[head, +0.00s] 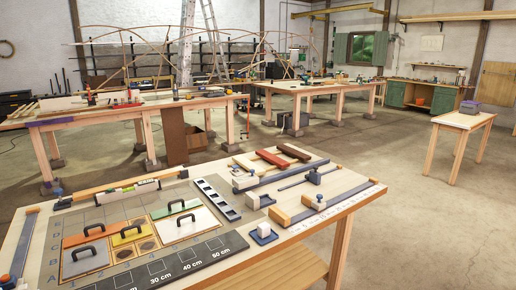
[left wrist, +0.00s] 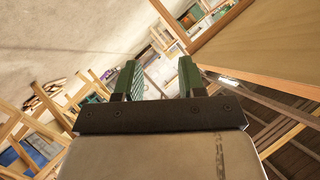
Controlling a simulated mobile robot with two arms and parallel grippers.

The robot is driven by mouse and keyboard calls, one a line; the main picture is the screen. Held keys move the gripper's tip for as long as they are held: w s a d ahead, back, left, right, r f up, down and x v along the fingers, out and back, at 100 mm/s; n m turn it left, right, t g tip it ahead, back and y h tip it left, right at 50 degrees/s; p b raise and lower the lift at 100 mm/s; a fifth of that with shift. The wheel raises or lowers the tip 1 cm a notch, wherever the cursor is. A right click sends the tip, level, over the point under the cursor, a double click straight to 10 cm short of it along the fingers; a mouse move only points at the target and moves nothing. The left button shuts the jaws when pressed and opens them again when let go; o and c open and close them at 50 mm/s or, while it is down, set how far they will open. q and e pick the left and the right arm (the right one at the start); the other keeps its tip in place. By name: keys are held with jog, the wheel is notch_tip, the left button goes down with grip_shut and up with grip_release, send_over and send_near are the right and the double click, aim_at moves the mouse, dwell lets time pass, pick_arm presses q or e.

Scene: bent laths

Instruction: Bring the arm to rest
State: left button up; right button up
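My left gripper (left wrist: 158,82) shows in the left wrist view, with two green fingers on a dark bar. The fingers stand apart and nothing is between them. Beyond them the view is tilted, with wooden frames and a pale floor or wall in the distance. Neither gripper shows in the head view, and my right gripper is in neither view.
A workbench (head: 321,225) in front carries panels with black handles, a dark measuring strip (head: 178,262), a slotted tray (head: 215,198) and wooden clamps. Other benches stand behind, and a small table (head: 463,121) at right. Bare floor (head: 420,225) lies right of the near bench.

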pick_arm(q)
jog(key=s+a+f+n+g+y, duration=0.2)
jog(key=s+a+f+n, duration=0.1)
jog(key=s+f, duration=0.4)
jog(key=s+a+f+n+g+y, duration=0.25)
jog(key=s+f, duration=0.35)
jog(key=s, duration=0.3)
jog(key=s+f+n+g+y, duration=0.1)
jog(key=s+f+n+g, duration=0.1)
jog(key=s, duration=0.9)
jog(key=s+a+f+n+g+y, duration=0.1)
jog(key=s+f+n+g, duration=0.2)
jog(key=s, duration=0.8)
jog(key=shift+a+f+n+g, duration=0.2)
jog(key=shift+f+n+g, duration=0.15)
jog(key=shift+f, duration=0.05)
